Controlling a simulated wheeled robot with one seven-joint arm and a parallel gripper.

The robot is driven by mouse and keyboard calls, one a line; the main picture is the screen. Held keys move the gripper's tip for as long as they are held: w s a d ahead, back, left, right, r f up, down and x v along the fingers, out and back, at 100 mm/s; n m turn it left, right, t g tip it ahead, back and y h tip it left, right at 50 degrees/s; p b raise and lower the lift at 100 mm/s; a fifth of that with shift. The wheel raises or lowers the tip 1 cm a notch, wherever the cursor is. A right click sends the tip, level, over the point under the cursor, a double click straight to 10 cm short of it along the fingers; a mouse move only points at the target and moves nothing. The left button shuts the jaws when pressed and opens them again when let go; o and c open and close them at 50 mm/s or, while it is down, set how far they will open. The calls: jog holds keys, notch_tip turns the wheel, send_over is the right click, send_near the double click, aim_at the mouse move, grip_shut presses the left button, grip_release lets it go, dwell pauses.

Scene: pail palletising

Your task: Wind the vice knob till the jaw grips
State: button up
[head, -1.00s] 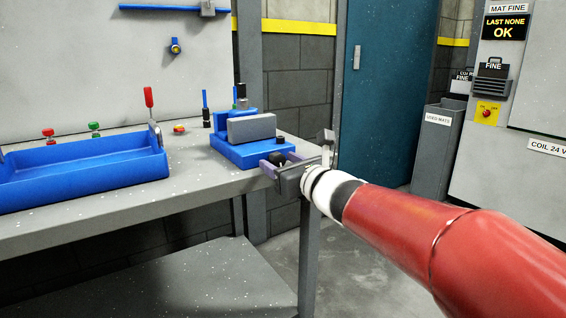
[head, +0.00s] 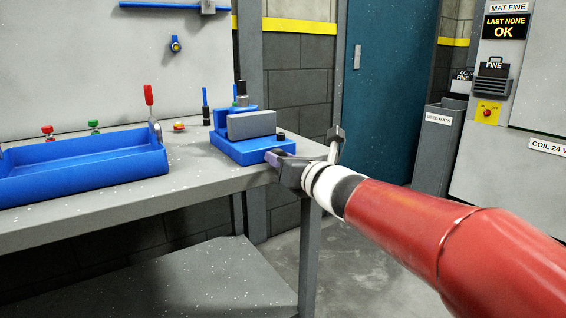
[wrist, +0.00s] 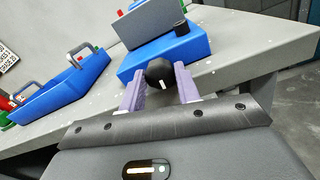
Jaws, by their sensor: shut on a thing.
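The vice has a blue body (head: 238,154) and a grey jaw block (head: 252,125), and stands at the right end of the bench. Its round black knob (wrist: 159,72) faces the wrist camera and has a white mark near its lower edge. My gripper (head: 284,160) is at the vice's near right side, with its purple fingers (wrist: 133,90) on either side of the knob, shut on it. In the head view the knob is hidden by the gripper. I cannot tell whether the jaw touches anything.
A blue tray (head: 85,172) stands on the grey bench (head: 200,182) to the left. A small black cap (head: 281,137) sits on the vice's base. Dark upright tools (head: 206,116) stand behind the vice. Open floor lies right of the bench.

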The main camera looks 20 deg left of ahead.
jog(key=o, duration=1)
jog(key=shift+c, duration=0.2)
jog(key=b+v, duration=0.1)
jog(key=v, duration=0.7)
